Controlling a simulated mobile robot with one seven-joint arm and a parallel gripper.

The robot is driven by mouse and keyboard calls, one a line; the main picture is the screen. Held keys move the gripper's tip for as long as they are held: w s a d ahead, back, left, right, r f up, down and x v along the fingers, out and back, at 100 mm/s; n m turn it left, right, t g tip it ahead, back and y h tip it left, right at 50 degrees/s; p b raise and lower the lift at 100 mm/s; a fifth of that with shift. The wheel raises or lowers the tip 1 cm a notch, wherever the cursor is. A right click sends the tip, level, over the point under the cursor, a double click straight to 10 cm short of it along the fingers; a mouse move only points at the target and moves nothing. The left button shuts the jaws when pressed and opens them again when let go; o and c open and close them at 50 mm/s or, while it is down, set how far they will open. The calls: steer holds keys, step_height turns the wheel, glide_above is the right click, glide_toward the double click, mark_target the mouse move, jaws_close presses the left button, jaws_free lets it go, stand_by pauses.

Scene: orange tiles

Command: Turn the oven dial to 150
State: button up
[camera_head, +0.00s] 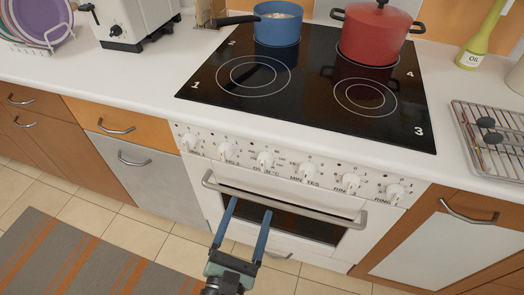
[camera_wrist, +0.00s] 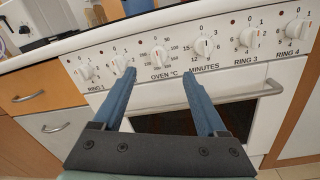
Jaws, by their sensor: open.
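The oven dial (camera_head: 265,159) is a white knob on the white control panel (camera_head: 322,177), third from the left. In the wrist view the oven dial (camera_wrist: 158,54) has "OVEN °C" below it and numbers around it. Its exact setting is too small to read. My gripper (camera_head: 250,206) has two blue fingers, spread apart with nothing between them. In the head view the fingertips are in front of the oven door, lower than the dial. In the wrist view the dial appears between and beyond the fingertips of my gripper (camera_wrist: 158,76), not touched.
The oven handle (camera_head: 280,200) runs across the door below the panel. Other knobs, such as the minutes knob (camera_head: 308,171), sit on both sides of the dial. A blue pan (camera_head: 277,27) and a red pot (camera_head: 374,36) stand on the black hob (camera_head: 310,85).

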mark_target(263, 167)
steer(key=shift+n, duration=0.6)
steer(key=x, duration=0.8)
steer(key=f+x, duration=0.1)
steer(key=x, duration=0.3)
steer(key=shift+w+a, duration=0.1)
steer(key=shift+a, duration=0.1)
jaws_close()
